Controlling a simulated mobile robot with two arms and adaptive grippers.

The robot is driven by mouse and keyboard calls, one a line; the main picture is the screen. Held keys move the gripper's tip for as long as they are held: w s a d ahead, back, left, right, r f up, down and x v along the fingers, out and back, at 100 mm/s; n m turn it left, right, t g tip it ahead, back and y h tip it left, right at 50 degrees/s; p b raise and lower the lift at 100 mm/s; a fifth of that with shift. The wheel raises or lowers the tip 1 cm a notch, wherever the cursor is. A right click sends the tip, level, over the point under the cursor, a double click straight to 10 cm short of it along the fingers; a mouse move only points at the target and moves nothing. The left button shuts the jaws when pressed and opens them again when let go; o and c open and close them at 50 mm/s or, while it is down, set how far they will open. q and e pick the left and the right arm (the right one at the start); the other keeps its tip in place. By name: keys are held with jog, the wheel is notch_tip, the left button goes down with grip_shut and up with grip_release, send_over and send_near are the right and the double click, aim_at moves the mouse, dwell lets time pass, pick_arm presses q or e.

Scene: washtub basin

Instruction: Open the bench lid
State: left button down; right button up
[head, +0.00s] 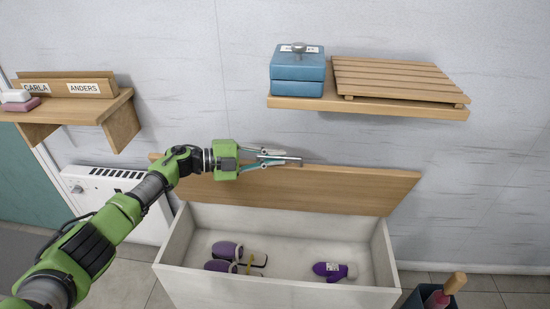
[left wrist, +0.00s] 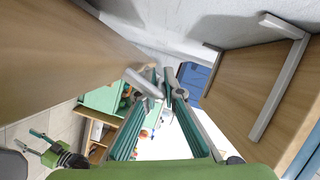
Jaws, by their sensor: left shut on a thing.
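The bench lid (head: 340,190) is a wooden board raised steeply near the wall, behind the open white bench (head: 290,290). It also fills the left of the left wrist view (left wrist: 60,50). My left gripper (head: 282,160) is at the lid's upper edge, shut on its grey bar handle (head: 293,161). In the left wrist view the fingers (left wrist: 165,85) meet beside the handle (left wrist: 143,84); the exact contact is partly hidden. My right gripper (left wrist: 32,143) shows small at the lower left of that view, open and empty, away from the lid.
Purple-handled items (head: 225,252) and a purple bottle (head: 333,271) lie in the bench. A wall shelf (head: 400,107) with blue boxes (head: 298,75) and a slatted board (head: 400,80) is above the lid. A radiator (head: 105,190) stands left; a dark bin (head: 420,299) stands right.

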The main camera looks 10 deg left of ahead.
pick_arm(q)
jog(key=c, duration=2.4)
grip_release()
jog(key=shift+a, duration=0.1)
jog(key=shift+c, duration=0.2)
jog(key=shift+s+a, duration=0.1)
jog(key=v, duration=1.1)
jog(key=shift+a+r, duration=0.15)
jog(key=shift+a, duration=0.2)
pick_arm(e)
jog(key=shift+w, duration=0.2)
pick_arm(q)
jog(key=shift+s, duration=0.15)
